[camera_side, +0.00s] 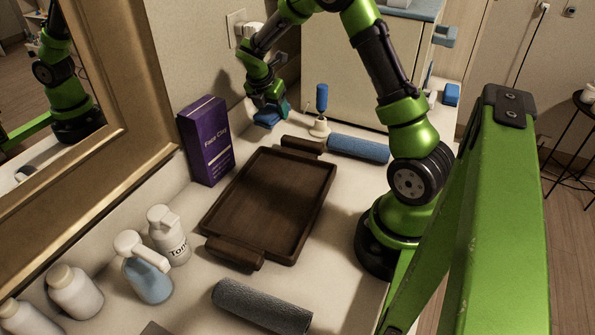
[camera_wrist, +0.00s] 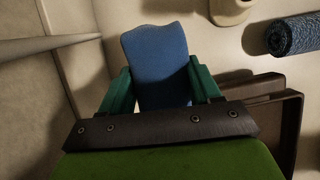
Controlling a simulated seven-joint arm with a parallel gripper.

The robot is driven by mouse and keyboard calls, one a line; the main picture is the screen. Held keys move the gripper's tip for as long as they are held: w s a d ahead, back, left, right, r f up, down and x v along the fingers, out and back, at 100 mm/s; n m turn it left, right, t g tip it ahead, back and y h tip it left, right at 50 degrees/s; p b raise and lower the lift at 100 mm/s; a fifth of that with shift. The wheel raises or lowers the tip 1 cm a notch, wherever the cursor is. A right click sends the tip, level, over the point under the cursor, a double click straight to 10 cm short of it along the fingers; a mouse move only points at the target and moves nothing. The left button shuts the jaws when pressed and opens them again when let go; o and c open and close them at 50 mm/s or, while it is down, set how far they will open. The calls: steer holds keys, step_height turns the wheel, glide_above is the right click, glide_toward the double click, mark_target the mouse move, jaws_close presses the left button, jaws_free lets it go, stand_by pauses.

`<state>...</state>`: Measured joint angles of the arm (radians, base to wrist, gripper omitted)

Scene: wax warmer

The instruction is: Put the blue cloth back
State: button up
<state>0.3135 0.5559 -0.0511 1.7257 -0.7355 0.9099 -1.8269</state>
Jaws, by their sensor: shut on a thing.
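The blue cloth (camera_wrist: 157,62) is between the two green fingers of my gripper (camera_wrist: 157,88) in the wrist view, and it sticks out beyond the fingertips. In the side view my gripper (camera_side: 270,106) is low over the back of the counter, near the wall, with the blue cloth (camera_side: 268,118) at its tips. My gripper is shut on the cloth. I cannot tell whether the cloth touches the counter.
A purple box (camera_side: 207,141) stands left of the gripper. A brown wooden tray (camera_side: 322,203) lies in front. A blue-handled item on a white base (camera_side: 319,128) and a blue roll (camera_side: 358,148) are to the right.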

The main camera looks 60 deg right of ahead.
mark_target(267, 111)
steer(key=shift+f, duration=3.15)
steer(key=shift+f, duration=0.1)
steer(key=o, duration=0.9)
steer(key=shift+o, duration=0.2)
steer(key=v, duration=1.2)
steer(key=s+a+r+m+t+y, duration=0.3)
steer(key=s+a+r+m, duration=0.3)
steer(key=s+a+m, duration=0.3)
steer(key=s+a+r+m+t+y, duration=0.3)
steer(key=s+a+r+m, duration=0.4)
steer(key=a+m, duration=0.5)
steer(key=shift+s+a+m+t+y, duration=0.3)
steer(key=shift+s+m+t, duration=0.3)
steer(key=shift+s, duration=0.3)
